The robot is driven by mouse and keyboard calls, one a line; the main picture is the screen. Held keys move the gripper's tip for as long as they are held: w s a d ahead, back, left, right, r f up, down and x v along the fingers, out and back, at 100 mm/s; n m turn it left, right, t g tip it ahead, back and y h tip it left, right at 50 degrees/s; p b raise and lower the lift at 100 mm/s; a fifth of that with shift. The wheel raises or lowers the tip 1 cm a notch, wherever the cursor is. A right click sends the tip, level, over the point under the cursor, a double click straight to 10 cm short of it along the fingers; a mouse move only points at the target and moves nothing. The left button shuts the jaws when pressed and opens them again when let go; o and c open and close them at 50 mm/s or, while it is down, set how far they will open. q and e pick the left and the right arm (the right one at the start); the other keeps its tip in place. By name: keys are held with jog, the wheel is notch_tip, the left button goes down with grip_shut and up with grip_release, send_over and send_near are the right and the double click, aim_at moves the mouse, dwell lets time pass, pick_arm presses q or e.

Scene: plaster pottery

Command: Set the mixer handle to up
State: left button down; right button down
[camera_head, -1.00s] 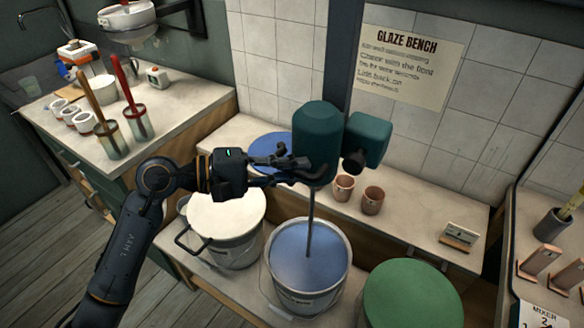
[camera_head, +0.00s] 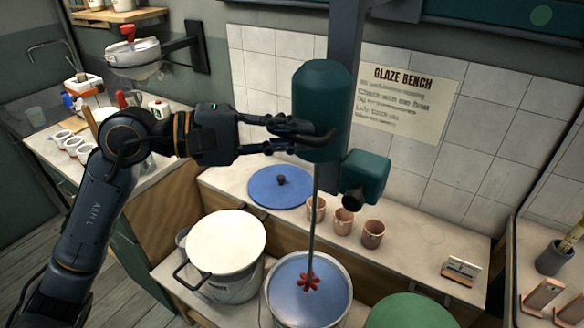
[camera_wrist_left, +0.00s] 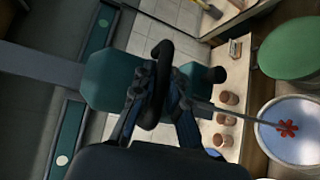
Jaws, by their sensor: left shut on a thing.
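The mixer (camera_head: 322,92) has a dark green motor head on a grey column, with a thin shaft running down and a red paddle (camera_head: 309,283) at its end. The paddle shows just over the blue glaze in a bucket (camera_head: 345,298). The black curved mixer handle (camera_wrist_left: 153,85) shows in the left wrist view in front of the green head. My left gripper (camera_head: 300,135) is shut on the handle, its fingers against the head's left side. It also shows in the left wrist view (camera_wrist_left: 158,98). My right gripper is not in view.
A white-topped bucket (camera_head: 222,245) stands left of the glaze bucket, and a green lid (camera_head: 410,312) lies to its right. A blue lid (camera_head: 280,188) and several copper-coloured cups (camera_head: 345,222) sit on the bench behind. The tiled wall is close behind.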

pick_arm(q)
jog(key=shift+r, duration=2.2)
jog(key=c, duration=1.3)
grip_release()
jog(key=shift+r, duration=0.1)
jog(key=shift+c, duration=0.2)
jog(key=shift+a, duration=0.15)
jog(key=shift+s+a, duration=0.1)
jog(key=shift+a, duration=0.3)
jog(key=v, duration=1.1)
jog(key=shift+s+d, duration=0.1)
jog(key=shift+s, duration=0.05)
